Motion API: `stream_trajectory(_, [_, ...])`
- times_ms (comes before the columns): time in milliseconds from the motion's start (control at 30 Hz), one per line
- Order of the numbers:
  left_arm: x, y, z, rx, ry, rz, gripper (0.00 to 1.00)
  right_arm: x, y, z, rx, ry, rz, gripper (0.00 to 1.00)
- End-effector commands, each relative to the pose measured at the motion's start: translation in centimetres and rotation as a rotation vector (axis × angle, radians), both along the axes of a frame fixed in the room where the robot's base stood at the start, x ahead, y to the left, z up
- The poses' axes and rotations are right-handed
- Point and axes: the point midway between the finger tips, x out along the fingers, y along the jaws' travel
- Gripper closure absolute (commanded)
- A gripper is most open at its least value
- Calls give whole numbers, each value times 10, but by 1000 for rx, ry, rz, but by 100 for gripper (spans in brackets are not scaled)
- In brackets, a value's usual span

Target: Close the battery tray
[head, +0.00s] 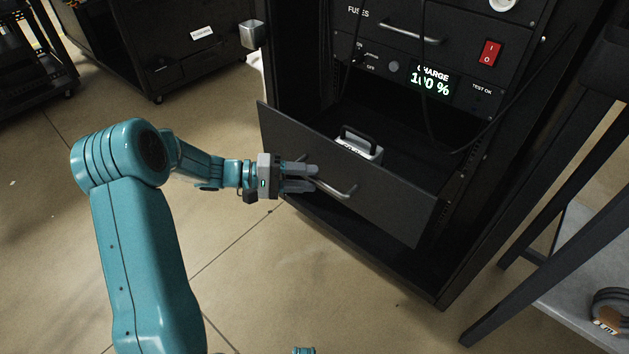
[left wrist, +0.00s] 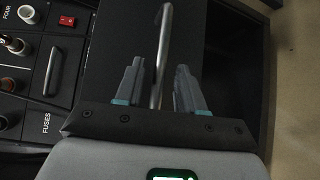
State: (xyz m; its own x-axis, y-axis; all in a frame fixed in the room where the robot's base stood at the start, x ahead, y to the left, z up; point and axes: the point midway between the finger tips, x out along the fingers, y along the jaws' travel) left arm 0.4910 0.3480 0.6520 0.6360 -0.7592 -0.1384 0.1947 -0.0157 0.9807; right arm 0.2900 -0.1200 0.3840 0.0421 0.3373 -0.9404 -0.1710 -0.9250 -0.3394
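The battery tray (head: 385,205) is a black drawer pulled out at the bottom of the rack. A battery with a light top and a dark handle (head: 362,142) sits inside it. A grey bar handle (head: 335,190) is on the tray's front; in the left wrist view the handle (left wrist: 161,60) runs between my two fingers. My left gripper (head: 316,178) is at the handle's left part. In the left wrist view my left gripper (left wrist: 160,90) has its fingers apart, with gaps on both sides of the bar.
Above the tray, the rack panel has a display (head: 430,82) reading "CHARGE 100 %" and a red switch (head: 490,53). Black cables hang in front of the panel and over the tray opening. A table (head: 585,262) stands at the right.

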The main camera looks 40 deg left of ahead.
Motion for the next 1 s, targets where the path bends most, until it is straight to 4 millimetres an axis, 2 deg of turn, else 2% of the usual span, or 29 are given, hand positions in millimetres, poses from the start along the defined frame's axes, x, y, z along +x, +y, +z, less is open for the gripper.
stream_trajectory(200, [14,-17,-4,-1,-1,-1,62,1,-1,-4,0,-1,-3,100])
stream_trajectory(500, [15,-18,-3,-1,1,0,62,1,-1,-4,0,-2,-4,100])
stream_trajectory(567, [15,-18,-3,-1,1,0,81,1,-1,-4,0,-1,-4,100])
stream_trajectory(600, [15,-18,-3,-1,1,0,94,1,-1,-4,0,-1,-4,100])
stream_trajectory(633, [15,-18,-3,0,0,0,100,1,-1,-4,0,-2,-4,100])
stream_trajectory(1000, [20,-18,-4,0,-1,-1,100,1,-1,-6,0,-2,-4,100])
